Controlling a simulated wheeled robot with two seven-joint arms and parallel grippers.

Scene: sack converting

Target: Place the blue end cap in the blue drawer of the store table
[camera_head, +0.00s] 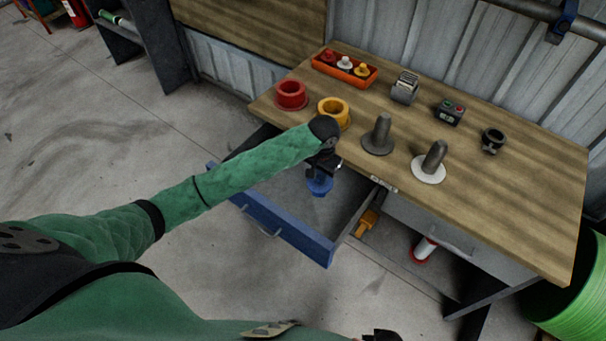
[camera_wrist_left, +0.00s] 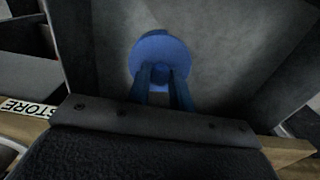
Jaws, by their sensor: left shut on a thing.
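The blue end cap (camera_head: 320,187) is a round flanged piece held below my left gripper (camera_head: 322,172). The gripper is shut on it. In the left wrist view the end cap's blue disc (camera_wrist_left: 160,60) shows at the tips of the fingers (camera_wrist_left: 162,88). The cap is over the inside of the open blue drawer (camera_head: 285,233), within its walls in the picture. I cannot tell whether it touches the drawer floor. The drawer is pulled out from the store table (camera_head: 500,205).
On the tabletop stand a red ring (camera_head: 291,95), a yellow ring (camera_head: 333,112), two grey posts, an orange tray (camera_head: 344,70) and small devices. An orange part (camera_head: 366,222) and a red-white spool (camera_head: 424,250) sit below. A green bin (camera_head: 575,305) stands at right.

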